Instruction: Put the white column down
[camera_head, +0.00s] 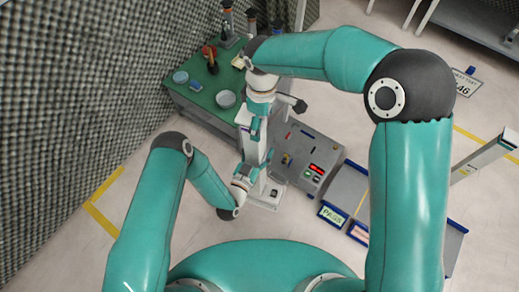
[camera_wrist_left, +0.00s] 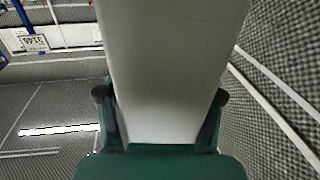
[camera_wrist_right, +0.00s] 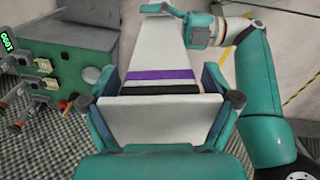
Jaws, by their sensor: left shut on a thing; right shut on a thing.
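The white column (camera_head: 255,153) stands roughly upright in the head view, between the green table and the grey control box. My right gripper (camera_head: 256,132) is shut on its upper part. My left gripper (camera_head: 250,172) is shut on it lower down. The column fills the middle of the left wrist view (camera_wrist_left: 165,70), with a finger on each side. In the right wrist view the column (camera_wrist_right: 160,62) carries a purple and a black band between the fingers, and my left gripper shows farther along it. I cannot tell whether its foot touches the floor.
A green table (camera_head: 205,100) with bowls and tools stands behind, against the foam wall (camera_head: 80,90). The grey control box (camera_head: 308,160) and blue-edged bins (camera_head: 345,190) are close on the right. Pale floor (camera_head: 120,205) is free at left, marked with yellow tape.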

